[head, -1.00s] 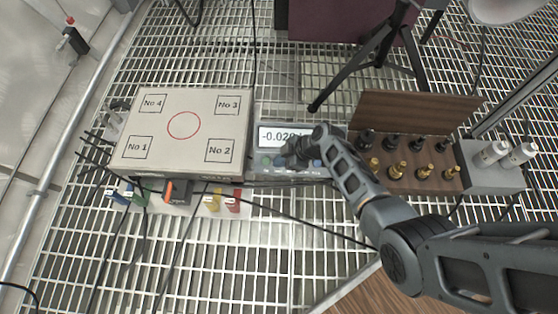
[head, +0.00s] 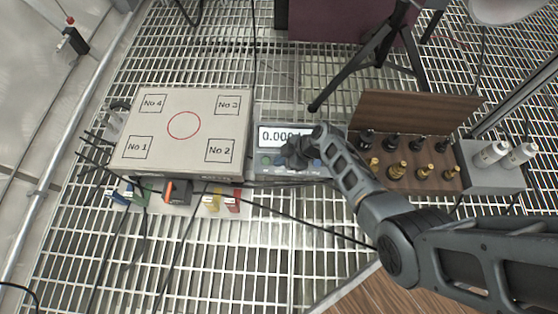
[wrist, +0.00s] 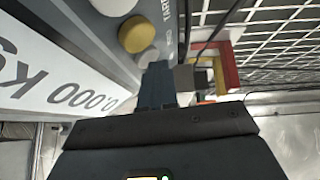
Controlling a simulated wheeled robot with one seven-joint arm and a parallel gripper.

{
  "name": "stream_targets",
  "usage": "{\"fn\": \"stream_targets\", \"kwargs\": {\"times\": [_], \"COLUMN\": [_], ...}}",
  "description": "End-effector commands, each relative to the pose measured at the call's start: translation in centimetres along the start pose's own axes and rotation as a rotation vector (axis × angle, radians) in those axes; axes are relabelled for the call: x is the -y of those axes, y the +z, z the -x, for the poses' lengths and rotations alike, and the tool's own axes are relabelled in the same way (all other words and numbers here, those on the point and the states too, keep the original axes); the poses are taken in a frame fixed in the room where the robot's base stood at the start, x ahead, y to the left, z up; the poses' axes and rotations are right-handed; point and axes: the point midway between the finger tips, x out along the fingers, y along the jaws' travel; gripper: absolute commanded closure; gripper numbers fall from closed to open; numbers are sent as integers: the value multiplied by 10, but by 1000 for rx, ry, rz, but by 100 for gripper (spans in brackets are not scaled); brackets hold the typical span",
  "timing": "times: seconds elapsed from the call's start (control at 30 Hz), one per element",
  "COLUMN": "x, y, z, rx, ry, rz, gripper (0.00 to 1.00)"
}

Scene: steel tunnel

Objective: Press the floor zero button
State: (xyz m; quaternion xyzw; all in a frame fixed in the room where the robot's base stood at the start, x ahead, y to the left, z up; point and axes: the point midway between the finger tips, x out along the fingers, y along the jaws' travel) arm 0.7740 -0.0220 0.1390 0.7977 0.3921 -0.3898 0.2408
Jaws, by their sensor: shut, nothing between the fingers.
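The grey weighing indicator (head: 262,140) lies on the grating, right of the large box. Its display (head: 271,137) begins 0.00 in the head view, the end covered by my gripper. In the wrist view the display (wrist: 60,85) reads 0.000 kg, upside down. A yellow round button (wrist: 133,34) and a pale button (wrist: 115,4) show there beside the printed word TARE. My gripper (head: 288,157) is shut and empty over the indicator's button row. Its fingertips (wrist: 158,85) point at the panel edge; I cannot tell whether they touch a button. The zero button's label is not readable.
The large box (head: 183,150) with a red circle and numbered squares stands left of the indicator. Coloured connectors (head: 222,203) and black cables lie in front of it. A wooden rack (head: 415,180) with black and brass weights stands right. A black tripod (head: 375,50) stands behind.

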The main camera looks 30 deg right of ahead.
Motion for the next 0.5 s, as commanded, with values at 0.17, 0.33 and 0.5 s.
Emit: {"fn": "stream_targets", "kwargs": {"times": [0.17, 0.33, 0.5], "x": [0, 1, 4], "y": [0, -1, -4], "z": [0, 1, 6], "rx": [0, 0, 1], "ry": [0, 0, 0], "rz": [1, 1, 1], "gripper": [100, 100, 100]}}
